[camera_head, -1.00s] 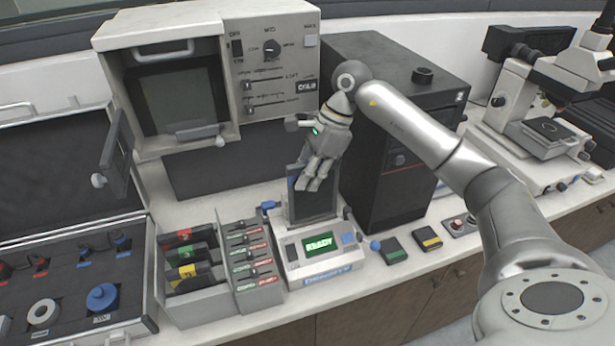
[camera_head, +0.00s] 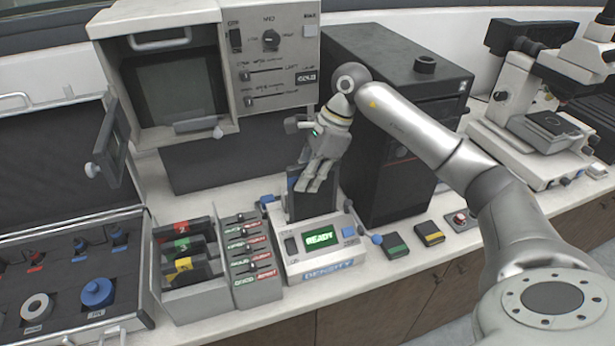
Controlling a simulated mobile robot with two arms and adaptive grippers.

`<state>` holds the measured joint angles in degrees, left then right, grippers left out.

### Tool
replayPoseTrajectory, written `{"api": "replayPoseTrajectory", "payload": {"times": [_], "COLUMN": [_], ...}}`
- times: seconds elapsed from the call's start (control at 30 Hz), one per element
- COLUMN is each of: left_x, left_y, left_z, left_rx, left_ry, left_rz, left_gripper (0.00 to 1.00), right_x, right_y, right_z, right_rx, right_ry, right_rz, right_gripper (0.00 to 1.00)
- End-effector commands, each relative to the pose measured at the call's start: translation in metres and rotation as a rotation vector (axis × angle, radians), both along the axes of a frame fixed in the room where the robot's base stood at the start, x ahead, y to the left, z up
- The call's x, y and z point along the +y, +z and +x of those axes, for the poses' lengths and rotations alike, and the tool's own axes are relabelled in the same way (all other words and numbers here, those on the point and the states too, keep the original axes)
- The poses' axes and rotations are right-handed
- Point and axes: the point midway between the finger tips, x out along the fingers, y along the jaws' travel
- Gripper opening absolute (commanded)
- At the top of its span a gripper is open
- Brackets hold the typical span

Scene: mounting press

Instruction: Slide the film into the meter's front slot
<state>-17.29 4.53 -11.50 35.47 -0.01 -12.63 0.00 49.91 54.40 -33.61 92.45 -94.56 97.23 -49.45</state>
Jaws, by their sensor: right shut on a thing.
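The density meter (camera_head: 318,266) is a white box on the counter with a green display reading READY and a blue DENSITY label on its front. A dark film (camera_head: 299,204) with a blue mark stands upright at the back of the meter. My right gripper (camera_head: 316,184) is above the meter, fingers pointing down, shut on the film's upper part. The fingers hide part of the film. Whether its lower edge is inside a slot or just behind the display panel, I cannot tell. My left gripper is not in view.
A tray with several coloured dark cassettes (camera_head: 185,265) and a rack of labelled slots (camera_head: 247,262) stand left of the meter. A black cabinet (camera_head: 385,175) stands close behind my right gripper. Green (camera_head: 396,245) and yellow (camera_head: 429,234) blocks lie to the right.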

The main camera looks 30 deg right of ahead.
Motion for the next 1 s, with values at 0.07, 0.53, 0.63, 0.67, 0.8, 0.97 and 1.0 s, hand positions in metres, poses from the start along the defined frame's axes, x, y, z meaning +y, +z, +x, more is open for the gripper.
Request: {"api": "replayPoseTrajectory", "payload": {"times": [0.07, 0.53, 0.63, 0.67, 0.8, 0.97, 1.0], "left_x": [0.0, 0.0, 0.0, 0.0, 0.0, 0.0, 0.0], "left_y": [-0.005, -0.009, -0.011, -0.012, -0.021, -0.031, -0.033], "left_z": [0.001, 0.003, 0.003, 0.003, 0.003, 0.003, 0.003], "left_rx": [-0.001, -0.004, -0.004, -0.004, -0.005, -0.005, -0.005], "left_ry": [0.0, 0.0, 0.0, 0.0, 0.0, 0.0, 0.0], "left_rz": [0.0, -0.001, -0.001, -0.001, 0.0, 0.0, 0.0], "left_gripper": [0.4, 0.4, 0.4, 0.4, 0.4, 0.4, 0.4], "right_x": [0.0, 0.0, 0.0, 0.0, 0.0, 0.0, 0.0], "right_y": [-0.005, -0.01, -0.012, -0.014, -0.023, -0.035, -0.038], "right_z": [0.0, 0.0, 0.0, 0.0, 0.0, 0.0, 0.0], "right_rx": [-0.001, -0.001, -0.001, 0.0, 0.0, 0.0, 0.0], "right_ry": [0.0, 0.0, 0.0, 0.0, 0.0, 0.0, 0.0], "right_rz": [0.0, 0.0, 0.0, 0.0, 0.0, -0.001, -0.001], "right_gripper": [0.0, 0.0, 0.0, 0.0, 0.0, 0.0, 0.0]}}
